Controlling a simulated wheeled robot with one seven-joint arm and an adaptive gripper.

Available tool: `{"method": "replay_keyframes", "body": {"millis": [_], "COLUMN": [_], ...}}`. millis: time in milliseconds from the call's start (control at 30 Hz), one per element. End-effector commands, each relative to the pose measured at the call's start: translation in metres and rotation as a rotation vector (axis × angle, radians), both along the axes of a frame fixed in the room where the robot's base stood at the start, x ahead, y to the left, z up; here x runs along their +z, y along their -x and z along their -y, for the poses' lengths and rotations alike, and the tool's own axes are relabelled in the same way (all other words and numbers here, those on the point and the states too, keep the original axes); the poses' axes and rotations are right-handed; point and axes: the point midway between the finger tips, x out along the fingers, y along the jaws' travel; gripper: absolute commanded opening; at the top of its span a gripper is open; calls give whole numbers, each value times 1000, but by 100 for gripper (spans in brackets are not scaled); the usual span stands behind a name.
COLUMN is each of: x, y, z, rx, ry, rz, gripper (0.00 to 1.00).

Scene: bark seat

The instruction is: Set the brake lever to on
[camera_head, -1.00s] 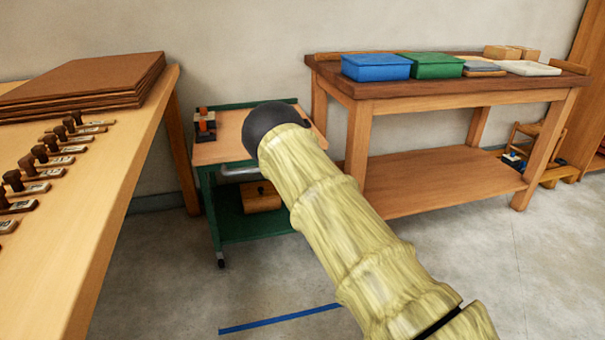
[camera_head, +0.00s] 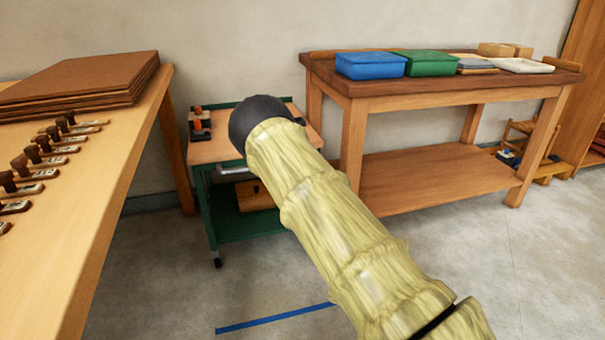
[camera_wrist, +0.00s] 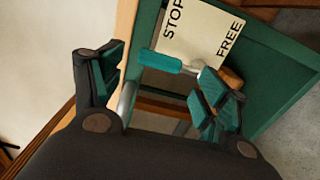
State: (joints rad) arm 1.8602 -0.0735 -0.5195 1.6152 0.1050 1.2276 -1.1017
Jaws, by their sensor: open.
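The brake lever has a teal grip (camera_wrist: 160,62) and shows in the wrist view, in front of a cream panel (camera_wrist: 190,35) marked STOP and FREE. The grip points left from a pale mount, below the word STOP. My gripper (camera_wrist: 160,74) is open, with one teal-padded finger left of the grip and the other to its lower right. The grip appears between the fingers; I cannot tell whether they touch it or how deep it sits. In the head view the green cart (camera_head: 250,226) stands behind my arm, which hides my gripper and the lever.
A wooden workbench (camera_head: 420,92) with a blue bin (camera_head: 372,65) and a green bin (camera_head: 428,62) stands right of the cart. A long table (camera_head: 105,190) with several stamp-like pieces runs along the left. Blue tape (camera_head: 275,318) marks the open floor in front of the cart.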

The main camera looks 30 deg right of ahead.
Motion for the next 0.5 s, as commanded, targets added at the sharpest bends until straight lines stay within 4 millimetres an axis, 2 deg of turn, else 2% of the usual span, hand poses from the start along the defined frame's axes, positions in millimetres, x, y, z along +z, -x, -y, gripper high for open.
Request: {"method": "replay_keyframes", "body": {"millis": [200,500], "x": [-1,-1], "y": [41,74], "z": [-9,-16], "rx": [0,1], "ry": [1,1], "rz": [-2,-1], "gripper": [75,75]}}
